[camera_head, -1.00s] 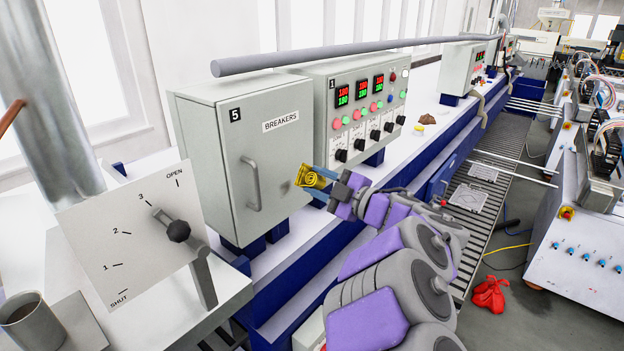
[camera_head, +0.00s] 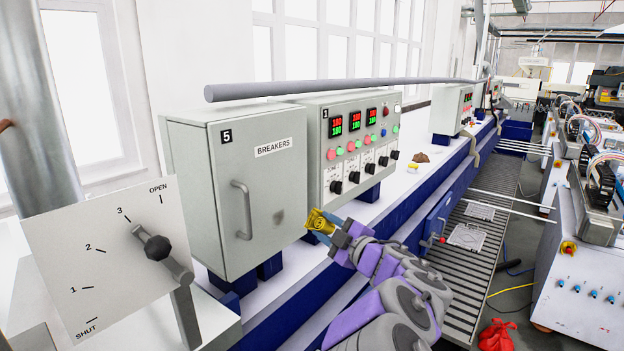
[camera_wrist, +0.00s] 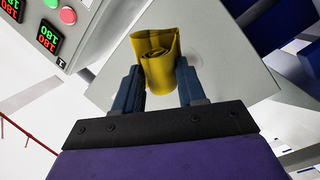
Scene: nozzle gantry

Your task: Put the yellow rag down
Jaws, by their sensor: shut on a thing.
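The yellow rag (camera_head: 318,222) is a rolled or folded bundle. My gripper (camera_head: 322,234) is shut on it and holds it up in front of the grey panel boxes, near the lower right corner of the breakers box. In the wrist view the rag (camera_wrist: 157,62) sits between the two blue-grey fingers of my gripper (camera_wrist: 160,85), and its rolled end shows. I cannot tell how far the rag is from the box behind it.
The breakers box (camera_head: 230,190) and the control panel (camera_head: 350,150) stand on a white-topped blue bench (camera_head: 290,300). A small yellow thing (camera_head: 412,167) and a brown lump (camera_head: 422,157) lie farther along the bench. A lever plate (camera_head: 110,265) is at left; a red rag (camera_head: 496,335) is on the floor.

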